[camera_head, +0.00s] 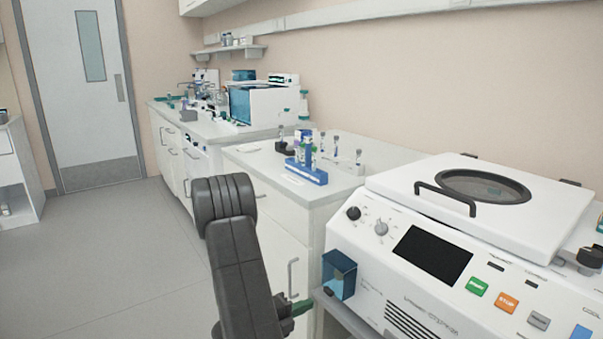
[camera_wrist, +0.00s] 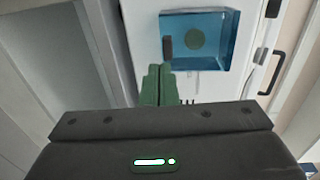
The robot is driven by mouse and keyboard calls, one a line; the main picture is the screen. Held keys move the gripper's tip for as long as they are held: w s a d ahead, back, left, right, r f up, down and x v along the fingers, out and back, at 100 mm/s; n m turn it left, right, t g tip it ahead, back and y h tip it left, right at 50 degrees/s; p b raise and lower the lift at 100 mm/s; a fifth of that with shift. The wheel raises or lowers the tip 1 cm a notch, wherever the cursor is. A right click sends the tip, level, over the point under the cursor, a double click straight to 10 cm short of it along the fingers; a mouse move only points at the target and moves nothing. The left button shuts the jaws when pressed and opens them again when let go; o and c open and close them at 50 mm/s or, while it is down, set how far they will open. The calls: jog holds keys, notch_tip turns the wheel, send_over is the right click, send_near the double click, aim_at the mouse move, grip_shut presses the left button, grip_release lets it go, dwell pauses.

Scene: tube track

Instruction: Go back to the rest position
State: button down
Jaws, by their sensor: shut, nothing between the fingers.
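My gripper shows in the head view (camera_head: 302,306) at the lower middle, partly hidden behind my dark arm. In the wrist view its green fingers (camera_wrist: 158,70) are together with nothing between them. A blue see-through box (camera_head: 339,274) is fixed on the left front of the white centrifuge (camera_head: 400,300). The fingertips are just below and left of this box in the head view. In the wrist view the blue box (camera_wrist: 222,38) lies beyond the fingertips; I cannot tell whether they touch it.
A white counter (camera_head: 255,158) behind the arm carries a blue tube rack (camera_head: 306,173) and several small tubes. A further bench holds a white and blue device (camera_head: 262,103). The grey floor (camera_head: 120,260) at left is clear up to the door (camera_head: 95,100).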

jog(key=f+p+v, duration=0.1)
jog(key=v, duration=0.8)
jog(key=r+b+x, duration=0.2)
jog(key=b+x, duration=0.1)
jog(key=x, duration=1.1)
jog(key=s+a+r+g+y+p, duration=0.3)
jog(key=r+p, duration=0.3)
jog(key=p, duration=0.2)
jog(key=shift+s+a+r+y, duration=0.2)
jog(key=shift+a+r+y, duration=0.2)
jog(key=shift+a, duration=0.4)
jog(key=shift+d+r, duration=0.1)
